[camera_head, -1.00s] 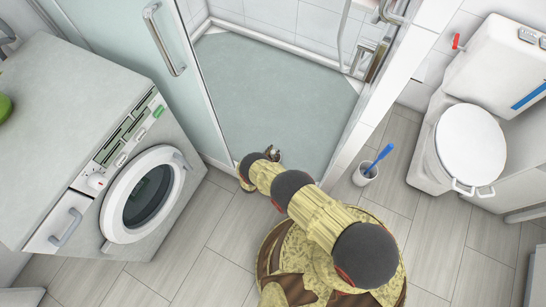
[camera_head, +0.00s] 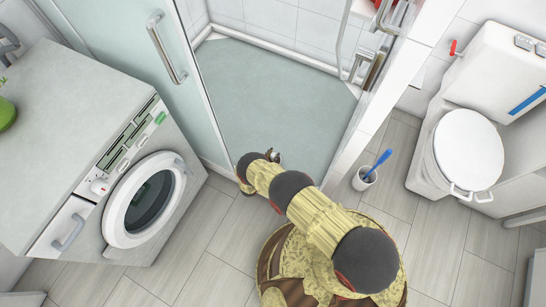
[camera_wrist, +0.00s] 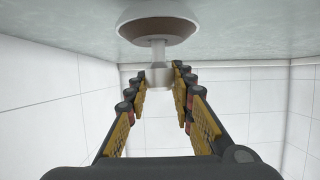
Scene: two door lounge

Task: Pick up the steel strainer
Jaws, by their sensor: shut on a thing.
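The steel strainer (camera_wrist: 158,27) shows at the top middle of the wrist view. It has a wide pale cup with a brownish face, a thin stem and a small pale knob at the end. My gripper (camera_wrist: 160,73) is shut on the knob, with a yellow-padded finger on each side. I cannot tell whether the strainer's rim touches the shower floor or hangs just off it. In the head view my gripper (camera_head: 274,156) is small at the near edge of the shower floor, and the strainer cannot be made out there.
The grey-green shower floor (camera_head: 265,95) lies ahead, with white tiled walls. The glass door (camera_head: 150,75) and a washing machine (camera_head: 145,205) stand left. A white post, a brush holder (camera_head: 364,178) and a toilet (camera_head: 465,150) are on the right.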

